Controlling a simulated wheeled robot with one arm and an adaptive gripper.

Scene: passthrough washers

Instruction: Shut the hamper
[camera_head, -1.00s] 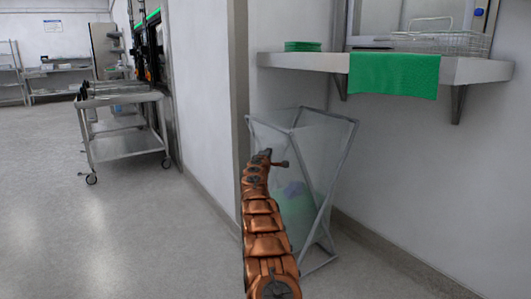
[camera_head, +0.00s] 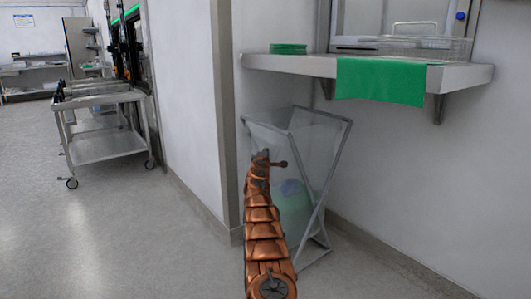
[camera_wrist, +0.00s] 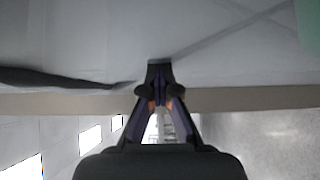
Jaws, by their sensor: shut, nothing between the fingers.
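The hamper (camera_head: 318,150) stands in the head view, a pale see-through bag on a grey crossed-leg frame, against the wall below the shelf. Its top bars stand apart, so its mouth is open. Blurred green and purplish contents show through the bag. My gripper (camera_head: 278,164) is at the end of my copper arm, overlapping the hamper's left side in the picture; I cannot tell whether it touches. In the wrist view my gripper (camera_wrist: 160,74) is shut with its fingertips together and empty. My arm hides part of the hamper's left side.
A wall shelf (camera_head: 466,76) above the hamper holds green plates (camera_head: 288,48), a green cloth (camera_head: 381,82) and a wire basket (camera_head: 425,46). A wall corner (camera_head: 228,120) stands just left of the hamper. A metal cart (camera_head: 105,145) is farther left.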

